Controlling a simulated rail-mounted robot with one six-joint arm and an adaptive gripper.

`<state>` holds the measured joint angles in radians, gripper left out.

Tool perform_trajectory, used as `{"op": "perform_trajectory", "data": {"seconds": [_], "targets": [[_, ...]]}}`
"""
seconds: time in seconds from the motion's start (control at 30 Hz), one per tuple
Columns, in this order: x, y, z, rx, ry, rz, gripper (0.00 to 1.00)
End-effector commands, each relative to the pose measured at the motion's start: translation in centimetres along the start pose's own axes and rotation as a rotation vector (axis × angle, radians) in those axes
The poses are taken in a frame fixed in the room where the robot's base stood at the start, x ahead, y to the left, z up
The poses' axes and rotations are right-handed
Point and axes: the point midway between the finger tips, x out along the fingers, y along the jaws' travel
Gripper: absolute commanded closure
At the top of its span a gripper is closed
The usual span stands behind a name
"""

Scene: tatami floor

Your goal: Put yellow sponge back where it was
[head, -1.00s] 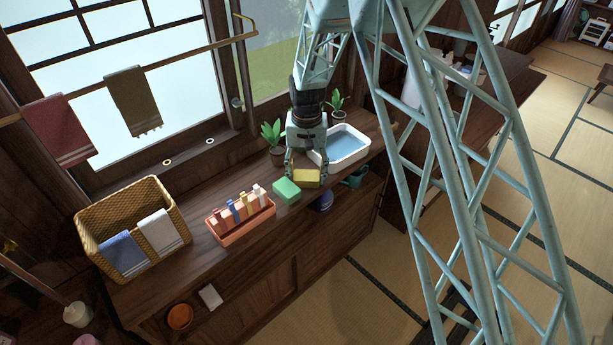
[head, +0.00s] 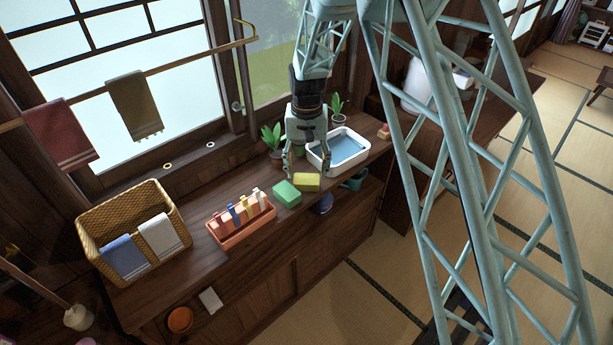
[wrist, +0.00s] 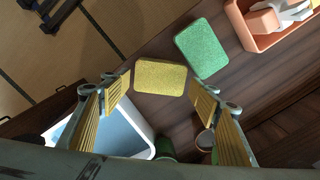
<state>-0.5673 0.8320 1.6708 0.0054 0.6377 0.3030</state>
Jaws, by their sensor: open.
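The yellow sponge (head: 306,182) lies on the wooden counter, between the green sponge (head: 287,193) and the white basin of water (head: 338,150). My gripper (head: 304,172) is open and empty just behind and above the yellow sponge. In the wrist view the yellow sponge (wrist: 160,77) lies beyond the fingertips, roughly centred between the open fingers (wrist: 168,90). The green sponge (wrist: 208,47) is close beside it there, with a narrow gap at the nearest corner. The yellow sponge's top face is fully visible in the wrist view.
An orange tray (head: 241,232) with several upright items stands left of the sponges. A wicker basket (head: 95,240) with towels is farther left. Potted plants (head: 272,138) stand by the window. The counter's front edge (wrist: 80,100) is close to the yellow sponge.

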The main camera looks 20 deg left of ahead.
Motion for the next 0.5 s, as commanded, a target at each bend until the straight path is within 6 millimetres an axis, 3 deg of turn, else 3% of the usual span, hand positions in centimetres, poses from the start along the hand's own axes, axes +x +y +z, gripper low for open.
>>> {"op": "perform_trajectory", "data": {"seconds": [0.2,0.5], "targets": [[-3.5,0.0,-0.1,0.0,0.002,-0.001,0.44],[-6.8,0.0,0.0,0.0,0.001,0.0,0.44]]}}
